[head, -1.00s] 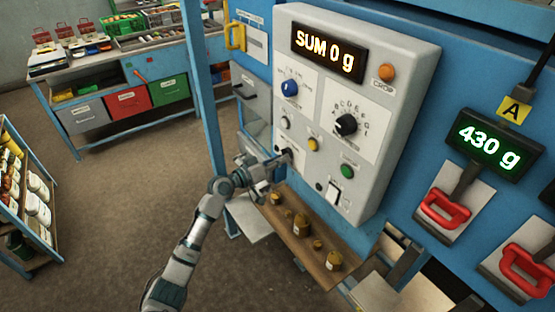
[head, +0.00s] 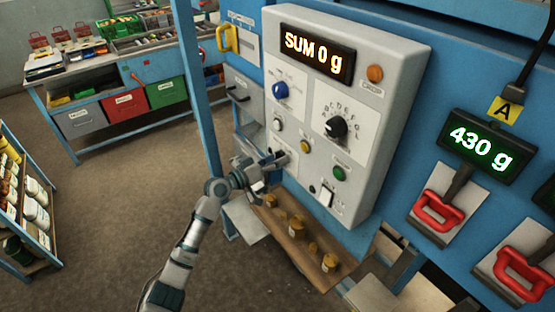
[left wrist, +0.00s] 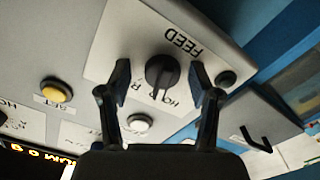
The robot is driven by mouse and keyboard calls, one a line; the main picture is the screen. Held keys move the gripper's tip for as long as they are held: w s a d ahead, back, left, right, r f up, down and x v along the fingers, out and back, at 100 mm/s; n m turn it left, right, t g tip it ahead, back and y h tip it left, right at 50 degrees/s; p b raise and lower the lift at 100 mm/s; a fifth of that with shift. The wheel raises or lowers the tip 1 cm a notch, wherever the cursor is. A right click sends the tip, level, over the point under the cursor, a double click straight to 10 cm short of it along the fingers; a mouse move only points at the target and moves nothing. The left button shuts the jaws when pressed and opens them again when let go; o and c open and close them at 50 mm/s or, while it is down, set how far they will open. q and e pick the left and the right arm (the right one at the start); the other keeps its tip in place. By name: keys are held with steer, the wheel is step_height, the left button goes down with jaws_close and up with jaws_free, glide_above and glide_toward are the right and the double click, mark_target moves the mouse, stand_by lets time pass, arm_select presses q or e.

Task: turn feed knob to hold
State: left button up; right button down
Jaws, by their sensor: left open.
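The feed knob (left wrist: 162,72) is a dark round knob with a raised bar, on a white plate marked FEED in the left wrist view. The plate appears upside down there, with a HOLD label and a letter R near the knob; I cannot tell exactly which mark the bar points at. My left gripper (left wrist: 160,80) is open, with one finger on each side of the knob and visible gaps to it. In the head view my left gripper (head: 272,168) is at the lower left of the grey control panel (head: 385,110) and mostly hides the knob. My right gripper is not in view.
A blue knob (head: 280,90), a black dial (head: 336,127), a yellow button (head: 305,146) and a green button (head: 339,173) are close by on the panel. Below is a brown shelf (head: 295,248) with several brass weights. Red handles (head: 438,209) are at right.

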arm_select(q)
steer(key=v, duration=1.2)
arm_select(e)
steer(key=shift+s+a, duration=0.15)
arm_select(q)
steer(key=shift+w+f, duration=0.1)
